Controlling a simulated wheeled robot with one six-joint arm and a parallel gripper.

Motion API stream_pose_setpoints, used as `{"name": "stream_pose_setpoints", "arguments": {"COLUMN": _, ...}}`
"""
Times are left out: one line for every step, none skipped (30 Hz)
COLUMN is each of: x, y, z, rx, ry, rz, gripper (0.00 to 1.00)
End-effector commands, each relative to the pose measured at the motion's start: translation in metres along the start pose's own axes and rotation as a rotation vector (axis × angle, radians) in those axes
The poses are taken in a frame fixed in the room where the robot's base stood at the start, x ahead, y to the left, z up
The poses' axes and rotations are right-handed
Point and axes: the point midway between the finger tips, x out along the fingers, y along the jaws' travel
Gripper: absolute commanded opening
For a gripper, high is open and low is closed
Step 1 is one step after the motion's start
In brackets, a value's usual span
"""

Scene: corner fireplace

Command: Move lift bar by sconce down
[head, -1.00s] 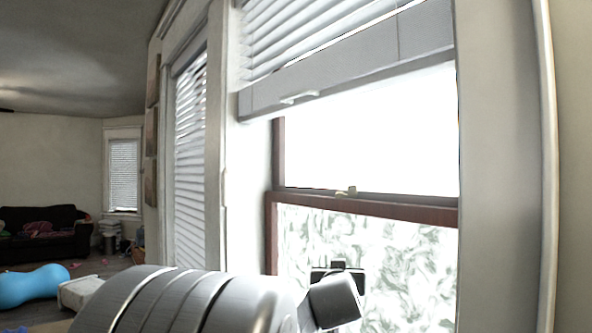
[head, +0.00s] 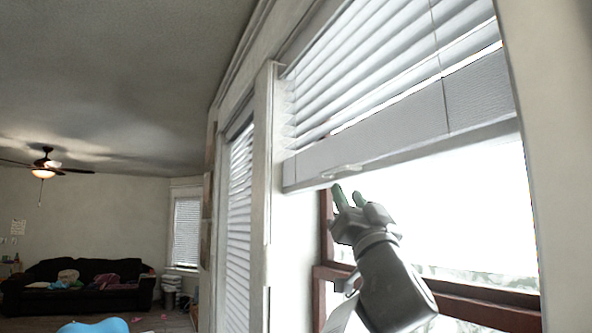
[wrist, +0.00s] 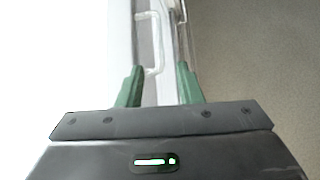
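The lift bar (head: 400,128) is the wide pale bottom rail of a partly raised white window blind, with a small handle (head: 343,170) on its lower edge. My gripper (head: 348,192) points up from below, its green fingertips just under the handle. In the wrist view, the two green fingers (wrist: 158,78) stand apart with nothing held. The pale handle loop (wrist: 153,45) lies just ahead of them, in line with the gap. I cannot tell whether a finger touches it. No sconce is in view.
A dark red window frame (head: 480,298) and bright glass lie behind my arm. A second blind (head: 240,200) hangs to the left. Farther off are a dark sofa (head: 85,290), a ceiling fan (head: 46,164) and a blue object (head: 95,326) on the floor.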

Motion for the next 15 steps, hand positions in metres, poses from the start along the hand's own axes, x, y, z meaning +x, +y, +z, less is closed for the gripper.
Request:
{"name": "stream_pose_setpoints", "arguments": {"x": 0.014, "y": -0.001, "z": -0.002, "rx": 0.003, "ry": 0.0, "rz": -0.001, "gripper": 0.33}}
{"name": "stream_pose_setpoints", "arguments": {"x": 0.021, "y": -0.001, "z": -0.002, "rx": 0.003, "ry": -0.001, "rz": -0.002, "gripper": 0.33}}
{"name": "stream_pose_setpoints", "arguments": {"x": 0.03, "y": -0.001, "z": -0.002, "rx": 0.002, "ry": -0.001, "rz": -0.002, "gripper": 0.33}}
{"name": "stream_pose_setpoints", "arguments": {"x": 0.036, "y": -0.001, "z": -0.002, "rx": 0.002, "ry": -0.002, "rz": -0.001, "gripper": 0.33}}
{"name": "stream_pose_setpoints", "arguments": {"x": 0.043, "y": -0.001, "z": -0.002, "rx": 0.002, "ry": -0.001, "rz": -0.002, "gripper": 0.33}}
{"name": "stream_pose_setpoints", "arguments": {"x": 0.052, "y": -0.001, "z": -0.002, "rx": 0.003, "ry": -0.002, "rz": 0.0, "gripper": 0.33}}
{"name": "stream_pose_setpoints", "arguments": {"x": 0.059, "y": -0.001, "z": -0.003, "rx": 0.002, "ry": -0.001, "rz": 0.0, "gripper": 0.33}}
{"name": "stream_pose_setpoints", "arguments": {"x": 0.065, "y": -0.001, "z": -0.002, "rx": 0.002, "ry": -0.001, "rz": 0.0, "gripper": 0.33}}
{"name": "stream_pose_setpoints", "arguments": {"x": 0.073, "y": -0.001, "z": -0.002, "rx": 0.002, "ry": -0.001, "rz": 0.0, "gripper": 0.33}}
{"name": "stream_pose_setpoints", "arguments": {"x": 0.078, "y": 0.0, "z": -0.002, "rx": 0.002, "ry": -0.001, "rz": 0.001, "gripper": 0.33}}
{"name": "stream_pose_setpoints", "arguments": {"x": 0.083, "y": 0.0, "z": -0.002, "rx": 0.001, "ry": -0.001, "rz": 0.001, "gripper": 0.33}}
{"name": "stream_pose_setpoints", "arguments": {"x": 0.09, "y": 0.0, "z": -0.002, "rx": 0.0, "ry": -0.001, "rz": 0.001, "gripper": 0.33}}
{"name": "stream_pose_setpoints", "arguments": {"x": 0.094, "y": 0.0, "z": -0.001, "rx": 0.0, "ry": -0.002, "rz": 0.001, "gripper": 0.33}}
{"name": "stream_pose_setpoints", "arguments": {"x": 0.098, "y": 0.0, "z": -0.001, "rx": 0.0, "ry": -0.001, "rz": 0.001, "gripper": 0.33}}
{"name": "stream_pose_setpoints", "arguments": {"x": 0.103, "y": 0.0, "z": -0.001, "rx": 0.0, "ry": -0.001, "rz": 0.002, "gripper": 0.33}}
